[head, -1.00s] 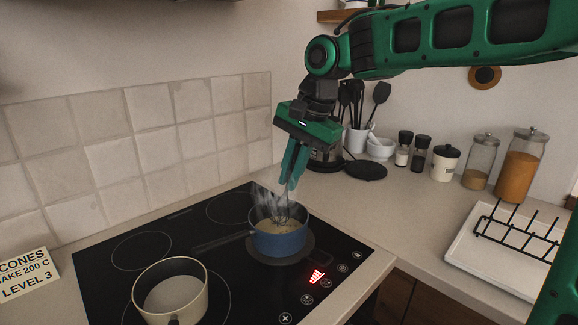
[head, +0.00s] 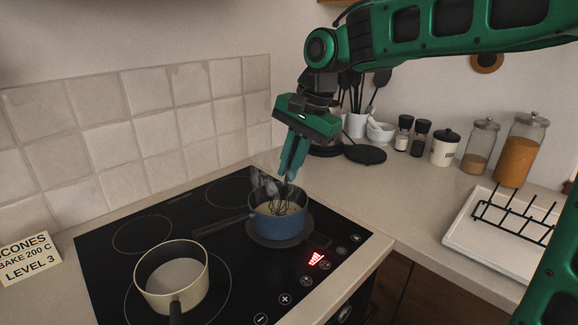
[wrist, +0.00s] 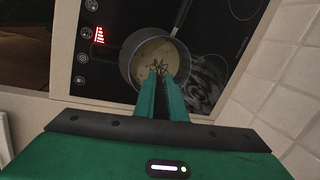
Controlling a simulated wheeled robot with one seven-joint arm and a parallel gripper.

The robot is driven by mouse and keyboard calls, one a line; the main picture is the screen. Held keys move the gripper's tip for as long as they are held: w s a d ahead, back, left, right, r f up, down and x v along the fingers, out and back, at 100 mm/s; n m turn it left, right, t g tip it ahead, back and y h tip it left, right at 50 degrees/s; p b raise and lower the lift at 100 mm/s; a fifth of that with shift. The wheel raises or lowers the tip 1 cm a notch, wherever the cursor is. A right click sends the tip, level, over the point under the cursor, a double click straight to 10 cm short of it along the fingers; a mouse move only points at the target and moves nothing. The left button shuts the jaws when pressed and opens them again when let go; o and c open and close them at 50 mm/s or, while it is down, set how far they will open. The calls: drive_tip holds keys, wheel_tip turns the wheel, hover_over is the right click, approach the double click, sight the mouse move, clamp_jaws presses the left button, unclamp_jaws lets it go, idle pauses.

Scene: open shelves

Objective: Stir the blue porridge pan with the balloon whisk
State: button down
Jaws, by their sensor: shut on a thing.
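The whisk's wires are down inside the pan, at the porridge. The whisk's handle is mostly hidden between the fingers. In the wrist view the whisk wires (wrist: 159,68) show just beyond the fingertips.
A cream pan (head: 150,295) stands on the front hob zone. A red level display (head: 316,258) glows on the hob (head: 215,275). A tiled wall (head: 140,140) runs behind. Jars (head: 518,150), a utensil pot (head: 356,124) and a white tray with a black rack (head: 500,245) stand on the right.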

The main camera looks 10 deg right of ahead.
drive_tip(key=shift+f, duration=0.45)
drive_tip(key=shift+s+d, duration=0.1)
idle(0.4)
